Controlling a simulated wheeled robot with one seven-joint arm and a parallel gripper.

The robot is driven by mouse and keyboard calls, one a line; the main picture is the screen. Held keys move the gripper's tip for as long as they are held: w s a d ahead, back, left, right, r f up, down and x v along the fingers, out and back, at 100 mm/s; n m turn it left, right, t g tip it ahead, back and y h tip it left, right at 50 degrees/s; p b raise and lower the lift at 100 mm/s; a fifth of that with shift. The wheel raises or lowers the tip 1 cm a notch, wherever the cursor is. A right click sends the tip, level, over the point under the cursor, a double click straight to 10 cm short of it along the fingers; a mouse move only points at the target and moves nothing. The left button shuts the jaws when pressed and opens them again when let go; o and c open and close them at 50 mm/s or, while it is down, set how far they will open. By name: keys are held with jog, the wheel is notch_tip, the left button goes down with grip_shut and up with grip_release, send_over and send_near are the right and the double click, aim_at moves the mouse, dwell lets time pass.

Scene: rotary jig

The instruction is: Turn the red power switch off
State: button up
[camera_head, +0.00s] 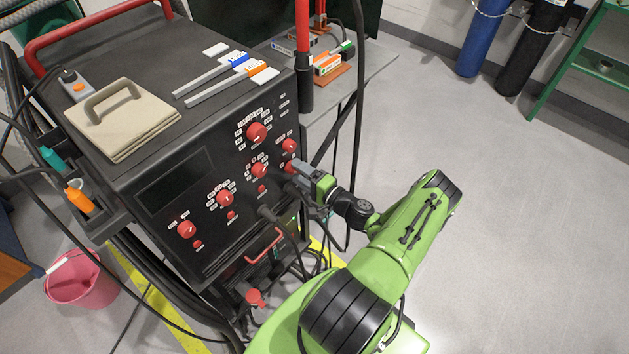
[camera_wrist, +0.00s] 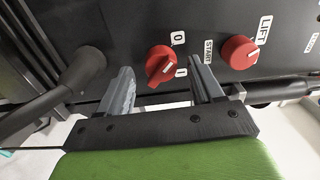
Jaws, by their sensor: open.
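The red power switch (camera_wrist: 161,65) is a round red knob on a dark panel, with white "0" and "I" labels on its right side in the wrist view. A short white mark shows on its face; which label it points to is hard to tell. My gripper (camera_wrist: 161,72) is open, with one finger on each side of the knob in that view. The knob shows between the fingertips, and contact is not clear. In the head view my gripper (camera_head: 297,172) is at the right side of the panel, partly hiding the red knob (camera_head: 289,167) there.
A second red knob labelled "LIFT" (camera_wrist: 238,52) is close to the right finger. A dark cable plug (camera_wrist: 85,68) juts out on the left. Several other red knobs, a red handle (camera_head: 263,245) and hanging cables are on the machine (camera_head: 165,185).

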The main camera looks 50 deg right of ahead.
jog(key=s+p, duration=0.1)
jog(key=s, duration=1.3)
jog(key=shift+s+d, duration=0.25)
jog(key=shift+s, duration=0.15)
